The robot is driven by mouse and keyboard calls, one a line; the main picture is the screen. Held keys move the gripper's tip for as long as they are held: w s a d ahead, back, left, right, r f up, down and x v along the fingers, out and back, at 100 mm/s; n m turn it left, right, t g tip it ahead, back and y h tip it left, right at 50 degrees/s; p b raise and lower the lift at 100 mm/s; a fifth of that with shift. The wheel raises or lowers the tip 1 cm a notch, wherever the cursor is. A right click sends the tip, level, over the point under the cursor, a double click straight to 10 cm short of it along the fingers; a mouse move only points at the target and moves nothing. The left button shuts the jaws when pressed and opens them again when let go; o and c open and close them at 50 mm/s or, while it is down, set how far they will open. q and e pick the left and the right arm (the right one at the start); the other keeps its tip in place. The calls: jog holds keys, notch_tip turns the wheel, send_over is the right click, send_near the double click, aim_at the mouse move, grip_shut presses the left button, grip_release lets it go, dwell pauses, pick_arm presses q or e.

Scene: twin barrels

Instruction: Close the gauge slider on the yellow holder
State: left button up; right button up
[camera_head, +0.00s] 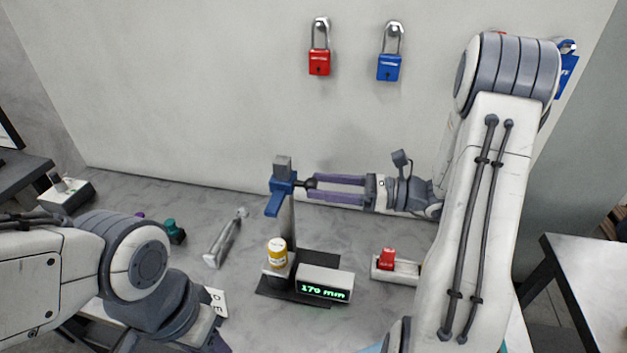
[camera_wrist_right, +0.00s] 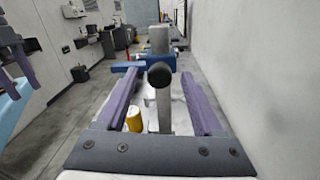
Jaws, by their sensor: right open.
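The gauge has an upright grey post (camera_head: 288,220) on a dark base, with a blue slider (camera_head: 284,186) high on it. A black knob (camera_head: 310,183) sticks out from the slider to the right. The yellow holder (camera_head: 277,254), a small cylinder with a white band, stands upright at the post's foot, well below the slider. My right gripper (camera_head: 312,187) is open, its purple fingers level with the knob. In the right wrist view, the knob (camera_wrist_right: 160,75) sits between the spread fingers, with a gap on each side. My left arm enters at lower left; its gripper is out of frame.
A display (camera_head: 325,284) beside the gauge reads 170 mm. A red item (camera_head: 387,259) sits in a white tray to its right. A grey tool (camera_head: 226,238) lies to the left. Red (camera_head: 319,62) and blue (camera_head: 389,67) padlocks hang on the back wall.

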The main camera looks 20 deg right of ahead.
jog(key=shift+x, duration=1.3)
grip_shut()
notch_tip(320, 180, down, 10)
jog(key=b, duration=0.5)
jog(key=shift+b, duration=0.3)
grip_release()
jog(key=shift+r, duration=0.1)
